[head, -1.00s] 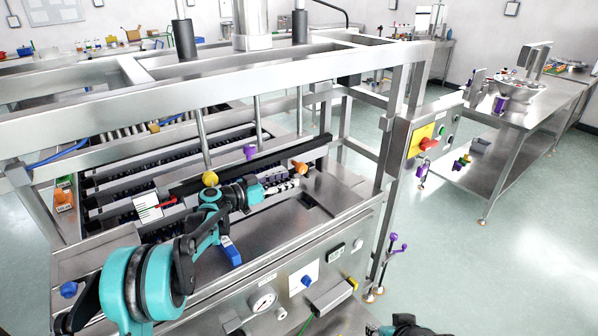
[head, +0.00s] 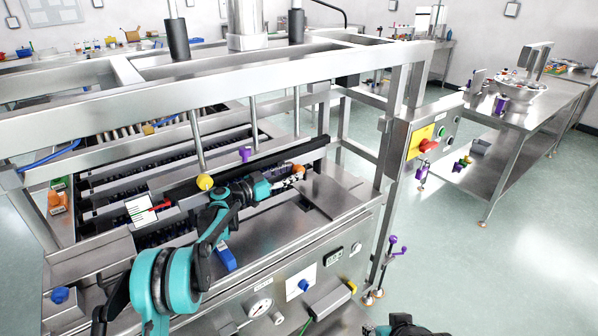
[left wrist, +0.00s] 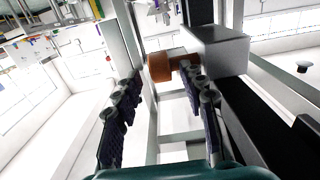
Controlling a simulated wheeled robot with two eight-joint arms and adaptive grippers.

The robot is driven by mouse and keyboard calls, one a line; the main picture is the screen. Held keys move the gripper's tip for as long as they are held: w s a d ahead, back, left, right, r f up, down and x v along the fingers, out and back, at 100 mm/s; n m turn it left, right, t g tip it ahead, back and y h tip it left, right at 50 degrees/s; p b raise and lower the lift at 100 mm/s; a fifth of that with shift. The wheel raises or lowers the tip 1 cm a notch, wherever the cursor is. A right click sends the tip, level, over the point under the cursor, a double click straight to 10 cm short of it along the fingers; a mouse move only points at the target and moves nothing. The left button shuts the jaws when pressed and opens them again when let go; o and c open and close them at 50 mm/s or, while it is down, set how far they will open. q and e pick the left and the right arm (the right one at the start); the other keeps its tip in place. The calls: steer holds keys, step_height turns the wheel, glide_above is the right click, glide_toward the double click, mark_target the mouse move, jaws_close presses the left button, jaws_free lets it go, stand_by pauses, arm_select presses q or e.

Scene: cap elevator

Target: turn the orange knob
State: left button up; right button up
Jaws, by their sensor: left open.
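The orange knob (head: 298,168) sits at the right end of the dark bar on the steel machine, partly hidden by my left gripper (head: 290,174) in the head view. My left gripper is open, its fingers reaching to the knob. In the left wrist view the orange knob (left wrist: 160,67) lies ahead between the two spread fingers (left wrist: 165,95), nearer their tips. I cannot tell whether the fingers touch it. A part of my right arm (head: 402,327) shows at the bottom edge of the head view; the state of its gripper cannot be made out.
A yellow knob (head: 205,182) and a purple knob (head: 245,153) stand along the same bar. The steel frame (head: 270,75) runs above the arm. A grey block (left wrist: 218,50) stands beside the orange knob. A red switch (head: 428,146) is on the right post.

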mark_target(295, 170)
arm_select(q)
steer(key=x, duration=0.2)
steer(key=shift+w+d+f, duration=0.1)
steer(key=shift+w+d, duration=0.15)
steer(key=shift+d, duration=0.05)
steer(key=shift+w+d, duration=0.35)
steer(key=shift+d, duration=0.1)
jaws_close()
steer(key=shift+r+g+y+p, duration=0.45)
steer(key=shift+y+p, duration=0.25)
steer(key=shift+p, duration=0.35)
steer(key=shift+f+g+y+p, duration=0.25)
steer(key=shift+g+y+p, duration=0.1)
steer(key=shift+y+p, duration=0.15)
steer(key=shift+f, duration=0.1)
